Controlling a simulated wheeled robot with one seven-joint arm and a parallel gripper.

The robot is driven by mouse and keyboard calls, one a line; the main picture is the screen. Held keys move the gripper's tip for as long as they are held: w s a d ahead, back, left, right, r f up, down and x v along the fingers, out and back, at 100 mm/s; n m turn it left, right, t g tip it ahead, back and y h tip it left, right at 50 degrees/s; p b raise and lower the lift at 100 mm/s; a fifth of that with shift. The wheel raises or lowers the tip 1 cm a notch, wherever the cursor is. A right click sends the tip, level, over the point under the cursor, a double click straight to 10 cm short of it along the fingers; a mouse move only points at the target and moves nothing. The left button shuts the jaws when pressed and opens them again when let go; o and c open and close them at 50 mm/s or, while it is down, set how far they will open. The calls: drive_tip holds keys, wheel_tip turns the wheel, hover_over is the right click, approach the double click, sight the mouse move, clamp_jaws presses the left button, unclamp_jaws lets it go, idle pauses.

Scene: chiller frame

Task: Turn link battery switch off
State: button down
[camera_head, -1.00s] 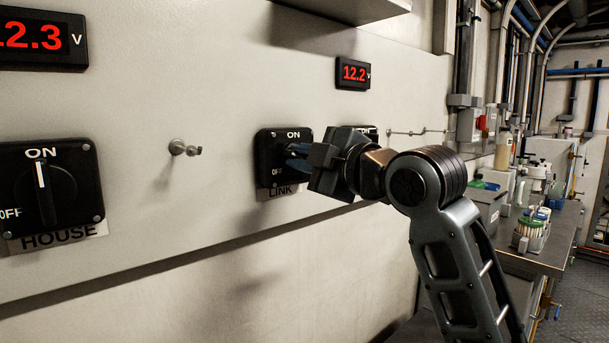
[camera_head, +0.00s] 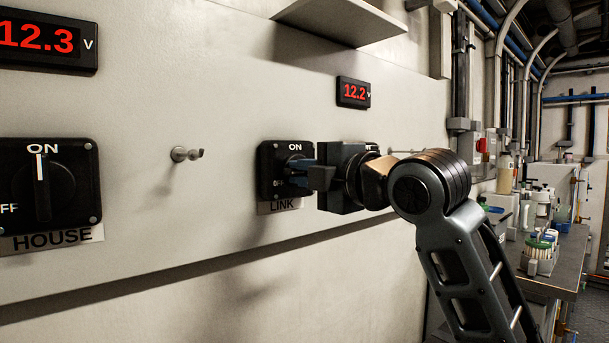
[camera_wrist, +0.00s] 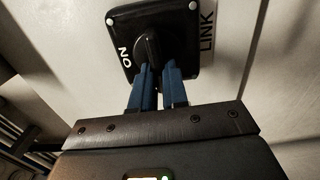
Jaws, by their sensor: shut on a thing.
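The LINK switch plate (camera_head: 271,184) is on the wall in the middle of the head view. It is black, with ON at the top and OFF at the left. Its black knob (camera_wrist: 149,44) shows in the wrist view, standing between the blue fingers of my gripper (camera_wrist: 157,74). The knob's ridge runs up and down in that picture, with the ON word to its left. Its pointer mark and the OFF word are not visible there. In the head view my gripper (camera_head: 297,172) reaches the switch from the right and covers most of the knob.
The HOUSE switch (camera_head: 44,186) at the left points to ON. A small metal peg (camera_head: 186,154) sticks out between the switches. Displays read 12.3 V (camera_head: 40,42) and 12.2 V (camera_head: 353,92). A shelf (camera_head: 340,20) juts out above. A cluttered bench (camera_head: 560,265) stands at the right.

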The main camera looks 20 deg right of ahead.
drive_tip(key=c, duration=1.1)
unclamp_jaws()
drive_tip(key=shift+c, duration=0.2)
drive_tip(key=v, duration=0.7)
drive_tip(key=shift+s, duration=0.35)
